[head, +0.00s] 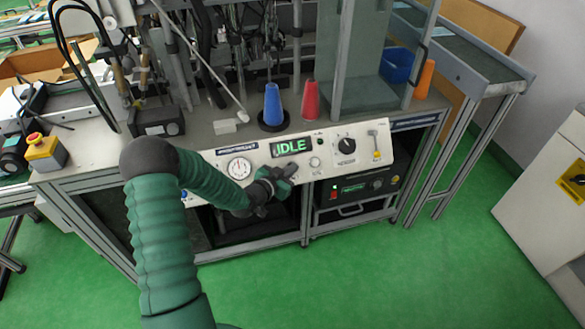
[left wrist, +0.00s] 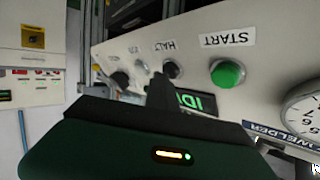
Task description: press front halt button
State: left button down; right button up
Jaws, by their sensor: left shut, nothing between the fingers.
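The sloped white control panel (head: 222,157) runs along the bench front, its display (head: 291,147) reading IDLE. In the left wrist view the panel is upside down. The dark HALT button (left wrist: 173,69) sits below its label there, beside the green START button (left wrist: 228,74). My left gripper (head: 285,172) is shut and empty in front of the panel, below the display. In the wrist view its dark fingertips (left wrist: 160,82) are close to the HALT button, slightly overlapping its lower left side; I cannot tell whether they touch. In the head view the gripper hides the buttons behind it.
A round gauge (head: 239,168) is left of the display, and a black selector knob (head: 346,145) is right of it. A blue cone (head: 272,103) and a red cone (head: 310,100) stand behind the panel. A yellow box with a red button (head: 41,148) is far left. Green floor is clear in front.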

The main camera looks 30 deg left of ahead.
dwell(0.4)
pick_arm(q)
jog(key=shift+s+d+r+p, duration=0.35)
jog(key=shift+d+r+p, duration=0.1)
jog(key=shift+p, duration=0.05)
jog(key=shift+s+d+r+p, duration=0.65)
jog(key=shift+d+r+p, duration=0.1)
jog(key=shift+r, duration=0.05)
jog(key=shift+s+d+r+p, duration=0.6)
jog(key=shift+d+r+p, duration=0.1)
jog(key=shift+r, duration=0.1)
